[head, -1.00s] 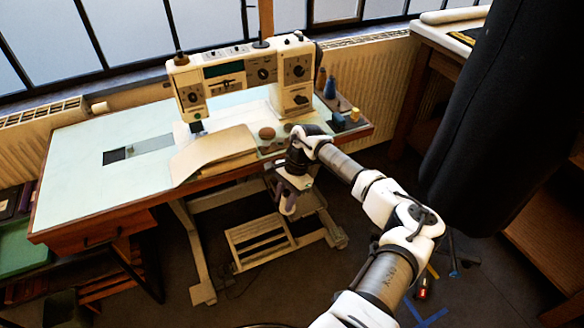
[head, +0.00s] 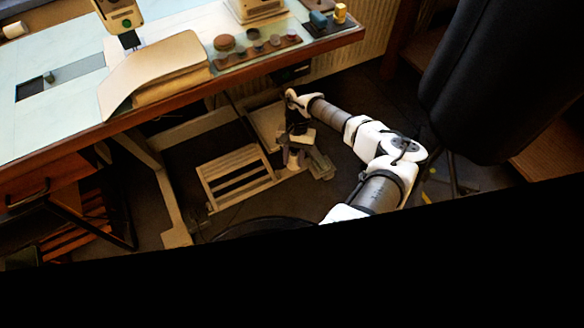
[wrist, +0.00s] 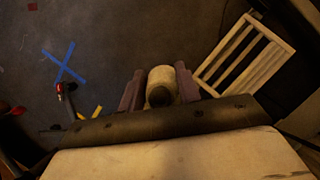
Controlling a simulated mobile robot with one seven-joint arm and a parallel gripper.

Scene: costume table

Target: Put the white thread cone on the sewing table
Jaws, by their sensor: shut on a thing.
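The white thread cone (wrist: 161,78) is between the two fingers of my gripper (wrist: 159,88) in the wrist view, pale with a dark round end. My gripper is shut on it. In the head view my gripper (head: 293,157) hangs below the table's height, in front of its right part; the cone is too small to make out clearly there. The sewing table (head: 60,125) has a pale blue top with a brown wooden edge and fills the upper left of the head view.
Bare top lies left. A slatted treadle (head: 236,178) is below. A black hanging form (head: 490,90) stands right.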

